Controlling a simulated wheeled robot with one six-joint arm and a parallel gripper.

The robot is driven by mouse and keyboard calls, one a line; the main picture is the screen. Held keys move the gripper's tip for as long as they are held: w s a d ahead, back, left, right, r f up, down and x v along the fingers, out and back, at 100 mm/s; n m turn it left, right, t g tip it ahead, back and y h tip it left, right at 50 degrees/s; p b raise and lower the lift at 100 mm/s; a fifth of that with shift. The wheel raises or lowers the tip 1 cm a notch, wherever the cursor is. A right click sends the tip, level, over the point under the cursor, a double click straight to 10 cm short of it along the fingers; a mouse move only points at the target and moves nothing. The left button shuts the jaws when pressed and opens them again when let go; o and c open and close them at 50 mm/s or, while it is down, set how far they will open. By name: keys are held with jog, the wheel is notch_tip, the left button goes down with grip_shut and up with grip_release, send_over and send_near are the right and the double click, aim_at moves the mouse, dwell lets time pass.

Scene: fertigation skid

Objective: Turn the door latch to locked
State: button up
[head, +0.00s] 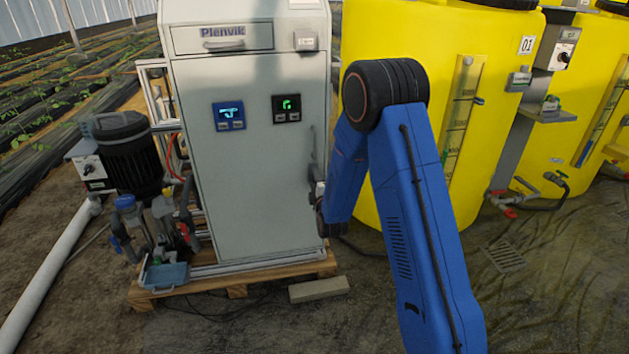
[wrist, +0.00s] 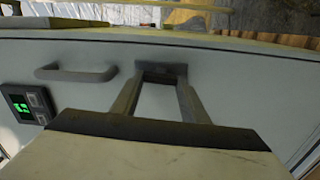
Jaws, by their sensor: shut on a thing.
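The grey cabinet door (head: 255,180) stands closed in the head view, with a bar handle (head: 312,146) near its right edge. The handle also shows in the wrist view (wrist: 76,75), left of my fingers. My gripper (wrist: 160,80) reaches the door face with both fingers at the dark door latch (wrist: 163,69) and is shut on it. The latch's ends show between and just beyond the fingertips. In the head view my blue arm and wrist hide most of the latch area. I cannot read any lock marking.
Yellow tanks (head: 480,110) stand close on the right. A black pump motor (head: 125,150) and pipework sit left of the cabinet. The cabinet stands on a wooden pallet (head: 235,288), with a loose block (head: 318,289) in front. The floor in front of the pallet is mostly clear.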

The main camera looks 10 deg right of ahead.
jog(key=shift+n, duration=0.5)
jog(key=o, duration=1.1)
jog(key=shift+c, duration=0.2)
jog(key=shift+s, duration=0.1)
